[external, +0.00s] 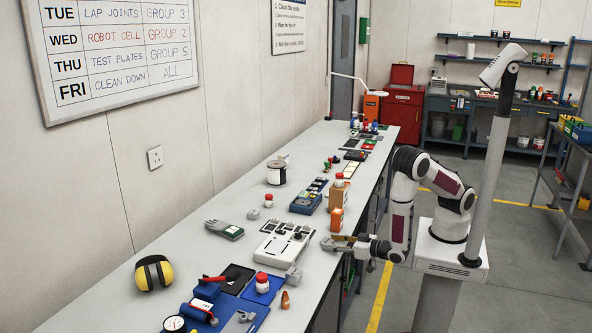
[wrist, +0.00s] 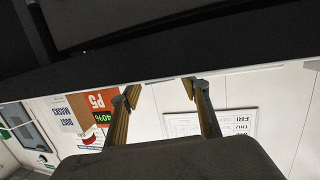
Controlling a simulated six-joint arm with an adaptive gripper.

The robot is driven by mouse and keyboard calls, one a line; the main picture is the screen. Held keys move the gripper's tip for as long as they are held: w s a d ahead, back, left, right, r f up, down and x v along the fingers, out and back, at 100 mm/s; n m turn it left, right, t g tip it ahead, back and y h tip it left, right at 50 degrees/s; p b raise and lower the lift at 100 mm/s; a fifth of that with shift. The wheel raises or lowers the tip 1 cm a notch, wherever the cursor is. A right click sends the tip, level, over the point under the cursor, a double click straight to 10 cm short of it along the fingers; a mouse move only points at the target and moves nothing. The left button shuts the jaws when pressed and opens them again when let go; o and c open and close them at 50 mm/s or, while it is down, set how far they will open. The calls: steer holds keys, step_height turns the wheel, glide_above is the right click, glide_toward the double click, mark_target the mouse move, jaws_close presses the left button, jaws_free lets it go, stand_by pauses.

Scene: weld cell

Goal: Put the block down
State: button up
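My gripper (external: 332,243) is at the front edge of the bench, just right of the white multi-switch unit. In the wrist view my gripper (wrist: 162,89) has its two brownish fingers apart, with only wall and a dark band behind the gap; I see no block held. Which block is meant is not clear. A small grey block (external: 293,276) lies on the bench near the front edge, left of and nearer the camera than my gripper.
The bench (external: 190,262) holds a white switch unit (external: 284,245), a glove (external: 224,230), yellow ear defenders (external: 153,273), a blue mat with a gauge, and orange boxes (external: 336,219) close behind my gripper. Bare bench shows left of the glove.

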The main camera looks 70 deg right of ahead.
steer(key=shift+s, duration=0.15)
stand_by(0.3)
steer(key=shift+v, duration=3.75)
steer(key=shift+d, duration=0.15)
steer(key=shift+o, duration=0.5)
steer(key=shift+r, duration=0.15)
